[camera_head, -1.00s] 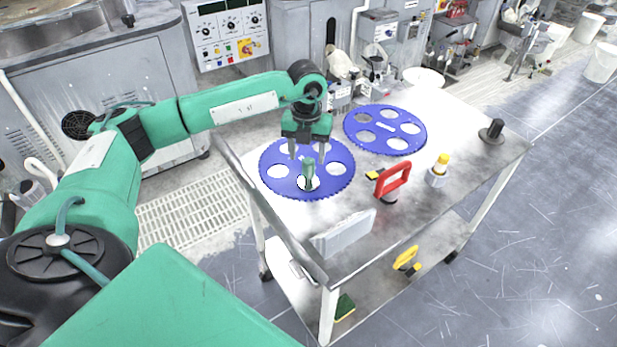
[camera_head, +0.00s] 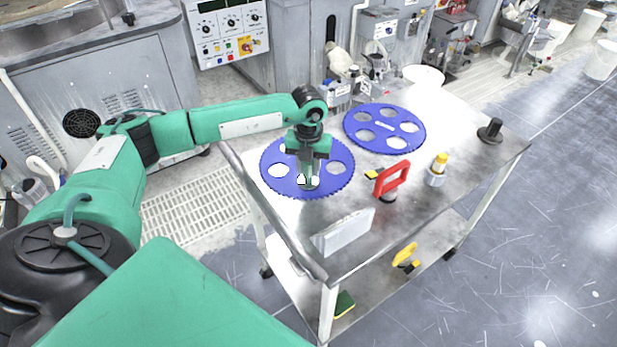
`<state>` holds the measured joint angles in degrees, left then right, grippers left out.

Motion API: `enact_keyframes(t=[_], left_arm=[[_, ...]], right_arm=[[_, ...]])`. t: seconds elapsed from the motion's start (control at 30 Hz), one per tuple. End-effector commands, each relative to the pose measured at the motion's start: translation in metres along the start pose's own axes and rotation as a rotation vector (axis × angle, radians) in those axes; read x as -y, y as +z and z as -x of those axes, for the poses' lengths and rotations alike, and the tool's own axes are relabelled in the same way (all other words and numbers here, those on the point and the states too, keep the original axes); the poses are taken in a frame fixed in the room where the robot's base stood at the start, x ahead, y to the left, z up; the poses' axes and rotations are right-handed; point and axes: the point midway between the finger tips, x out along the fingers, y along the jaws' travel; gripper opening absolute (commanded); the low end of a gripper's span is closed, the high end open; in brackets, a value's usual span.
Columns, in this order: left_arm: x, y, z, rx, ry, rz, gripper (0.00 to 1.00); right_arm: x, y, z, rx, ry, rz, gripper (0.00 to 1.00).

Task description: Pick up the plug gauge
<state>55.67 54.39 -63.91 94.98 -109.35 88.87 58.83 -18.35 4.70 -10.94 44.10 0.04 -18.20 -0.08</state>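The plug gauge, as far as I can tell, is the small green-handled piece (camera_head: 309,180). It stands upright in the front hole of the nearer blue platen (camera_head: 341,187), on the metal cart. My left gripper (camera_head: 308,170) points down over it from above. Its fingers are drawn together around the green handle, and its jaws hide the handle's top. The gauge's lower end is still at the hole, and I cannot tell whether it is clear of the surface. My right gripper is not in view.
The cart top (camera_head: 455,125) also carries a second blue platen (camera_head: 384,148), a red-handled tool (camera_head: 393,178), a yellow-topped piece in a cup (camera_head: 437,172), a black post on a round base (camera_head: 491,131) and a pale upright block (camera_head: 344,231).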

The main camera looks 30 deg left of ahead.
Motion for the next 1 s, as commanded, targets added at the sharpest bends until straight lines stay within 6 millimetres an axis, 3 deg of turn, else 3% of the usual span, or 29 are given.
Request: enact_keyframes(t=[0.07, 0.57, 0.77, 1.0], left_arm=[[0.0, 0.0, 0.0, 0.0, 0.0, 0.0, 0.0], [0.001, 0.002, 0.012, 0.004, -0.004, 0.001, 0.0], [0.001, 0.002, 0.042, 0.006, -0.004, 0.0, 0.0], [0.001, 0.002, 0.106, 0.008, -0.005, 0.0, 0.0]], right_arm=[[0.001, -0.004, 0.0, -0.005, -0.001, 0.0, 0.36], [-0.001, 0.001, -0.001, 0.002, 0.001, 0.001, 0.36], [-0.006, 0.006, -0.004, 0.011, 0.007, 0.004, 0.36], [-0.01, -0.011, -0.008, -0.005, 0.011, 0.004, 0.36]])
